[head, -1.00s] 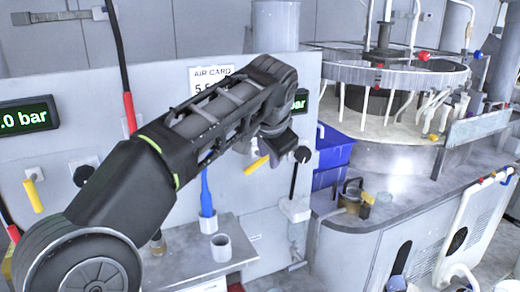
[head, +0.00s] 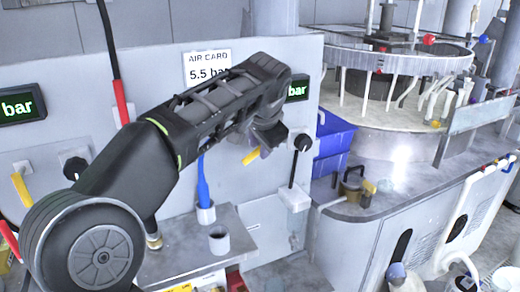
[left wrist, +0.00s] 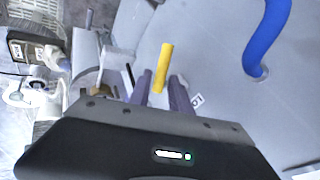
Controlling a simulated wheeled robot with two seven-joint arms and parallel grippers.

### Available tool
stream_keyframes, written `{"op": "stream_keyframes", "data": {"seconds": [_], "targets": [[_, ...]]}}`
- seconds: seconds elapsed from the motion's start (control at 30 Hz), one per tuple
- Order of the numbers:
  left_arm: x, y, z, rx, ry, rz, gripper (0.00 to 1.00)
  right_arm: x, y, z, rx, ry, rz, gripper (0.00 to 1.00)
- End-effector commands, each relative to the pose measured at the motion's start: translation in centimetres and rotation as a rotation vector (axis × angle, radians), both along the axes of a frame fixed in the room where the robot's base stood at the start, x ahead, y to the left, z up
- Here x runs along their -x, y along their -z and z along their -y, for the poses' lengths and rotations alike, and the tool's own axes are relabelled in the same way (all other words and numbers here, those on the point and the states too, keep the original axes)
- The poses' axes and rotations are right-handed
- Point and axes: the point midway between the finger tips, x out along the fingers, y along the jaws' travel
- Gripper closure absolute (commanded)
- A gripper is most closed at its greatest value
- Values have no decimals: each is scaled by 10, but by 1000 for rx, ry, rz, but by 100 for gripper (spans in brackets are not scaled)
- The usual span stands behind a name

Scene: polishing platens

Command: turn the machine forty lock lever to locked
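A yellow lever (head: 251,156) sticks out from the grey wall panel below the 5.5 bar display. My left gripper (head: 266,140) is just above and right of it, partly hidden by its own wrist. In the left wrist view the two dark fingers (left wrist: 162,93) are apart, and the yellow lever (left wrist: 164,62) shows between and beyond their tips. I cannot tell if they touch it. A small label beside the fingers is only partly readable. No machine number is readable. My right gripper is not in view.
Another yellow lever (head: 21,189) and a black knob (head: 76,167) are on the panel at left. Blue bins (head: 334,142) and the round polishing machine (head: 400,100) stand at right.

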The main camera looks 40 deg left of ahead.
Motion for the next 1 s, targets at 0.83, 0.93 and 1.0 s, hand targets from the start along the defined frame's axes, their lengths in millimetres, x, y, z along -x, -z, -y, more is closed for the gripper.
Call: {"op": "stream_keyframes", "data": {"seconds": [0.83,0.93,1.0], "targets": [[-12,22,-10,0,0,1,100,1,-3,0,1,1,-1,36],[-12,22,-10,1,0,1,100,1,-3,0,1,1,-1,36],[-12,22,-10,1,0,1,100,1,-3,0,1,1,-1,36]]}}
